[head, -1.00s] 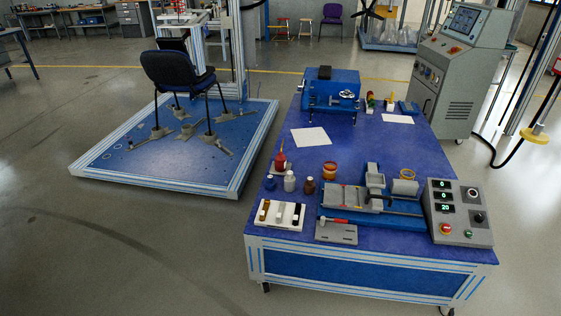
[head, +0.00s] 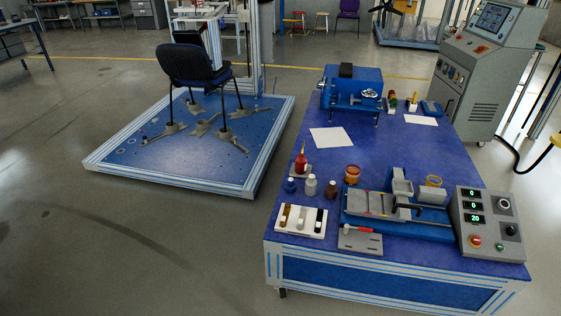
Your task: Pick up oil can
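The oil can, a small red can with a thin spout (head: 301,162), stands upright on a small pad near the left edge of the blue worktable (head: 350,270). Just in front of it stand several small bottles, including a blue one (head: 290,185), a white one (head: 311,184) and a dark brown one (head: 331,188). Nothing covers the can from this view. Neither of my grippers shows in the head view.
A white tray (head: 279,230) holds small items at the table's front left. A grey and blue machine (head: 370,203) and a control box (head: 487,240) fill the front right. A blue machine (head: 345,90) stands at the back. A chair (head: 190,65) stands on a platform left; floor between is clear.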

